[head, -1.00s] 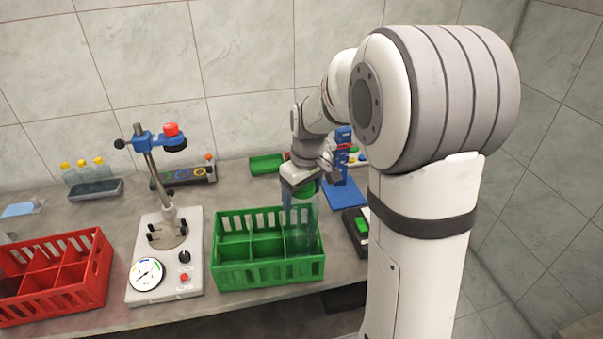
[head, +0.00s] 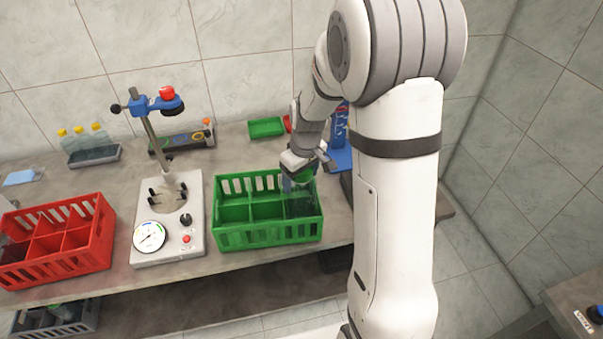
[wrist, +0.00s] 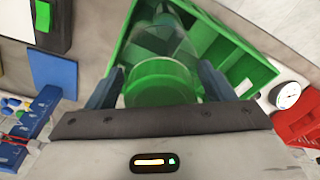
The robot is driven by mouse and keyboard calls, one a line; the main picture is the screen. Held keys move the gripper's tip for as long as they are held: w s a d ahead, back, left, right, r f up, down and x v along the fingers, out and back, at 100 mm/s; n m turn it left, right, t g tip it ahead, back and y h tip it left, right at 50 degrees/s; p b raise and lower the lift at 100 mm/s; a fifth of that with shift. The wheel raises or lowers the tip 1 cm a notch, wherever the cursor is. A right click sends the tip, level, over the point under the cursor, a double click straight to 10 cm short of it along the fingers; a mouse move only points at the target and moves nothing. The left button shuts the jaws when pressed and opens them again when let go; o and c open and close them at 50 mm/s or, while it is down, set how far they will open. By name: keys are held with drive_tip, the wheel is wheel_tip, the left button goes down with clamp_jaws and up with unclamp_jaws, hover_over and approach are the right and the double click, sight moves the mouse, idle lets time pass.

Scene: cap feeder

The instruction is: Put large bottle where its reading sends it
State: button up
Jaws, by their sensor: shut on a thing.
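The large bottle is clear with a green cap, which shows large in the wrist view (wrist: 162,84). My gripper (head: 303,172) is shut on the bottle at its cap, with a blue finger on each side in the wrist view. The bottle's body is inside or just over the right part of the green crate (head: 268,236); I cannot tell whether it touches the floor. The tester (head: 168,240) with a round dial (head: 149,236) stands left of the green crate. The red crate (head: 98,240) stands left of the tester.
Small bottles with yellow caps (head: 82,142) stand in a tray at the back left. A small green tray (head: 266,127) lies behind the green crate. A blue stand (head: 340,158) is right of my gripper. The other visible green crate compartments look empty.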

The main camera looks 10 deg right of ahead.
drive_tip(key=o, duration=2)
drive_tip(key=r, duration=0.3)
drive_tip(key=r+b, duration=0.1)
drive_tip(key=r, duration=0.3)
drive_tip(key=s+r, duration=0.1)
drive_tip(key=r, duration=0.2)
drive_tip(key=shift+d+r, duration=0.3)
drive_tip(key=shift+r, duration=0.1)
drive_tip(key=shift+s+r, duration=0.3)
drive_tip(key=shift+r, duration=0.35)
drive_tip(key=shift+s+a+r+m+t+h, duration=0.1)
drive_tip(key=shift+s+r+m+t, duration=0.55)
drive_tip(key=shift+s, duration=2.75)
drive_tip(key=shift+s+a+r+m+t+h, duration=0.1)
drive_tip(key=shift+s+m, duration=1.1)
drive_tip(key=shift+s, duration=2.2)
drive_tip(key=shift+s+r+m+t+h, duration=0.1)
drive_tip(key=shift+s+r+m+t, duration=0.55)
drive_tip(key=shift+s, duration=2.75)
drive_tip(key=shift+f+g, duration=0.3)
